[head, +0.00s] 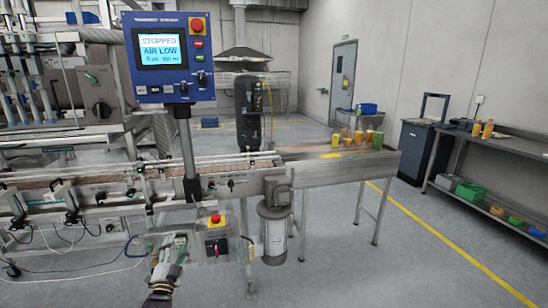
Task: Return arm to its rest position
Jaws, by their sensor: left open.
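My left gripper (168,262) is at the lower centre-left of the head view, with its arm entering from the bottom edge. Its jaws are open, and it is below the conveyor, left of a small control box (216,242) with a red button on top. A small pale fitting with some green shows by the fingers; I cannot tell whether they touch it. My right gripper is not in view. The blue control panel (172,92) on its post reads "STOPPED" and "AIR LOW".
The conveyor (130,178) runs across the middle to a table (340,163) with several green and orange containers. A motor (274,222) hangs under the conveyor's right part. Cables and hoses lie at lower left. A shelf bench (490,148) stands at right. The floor at lower right is clear.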

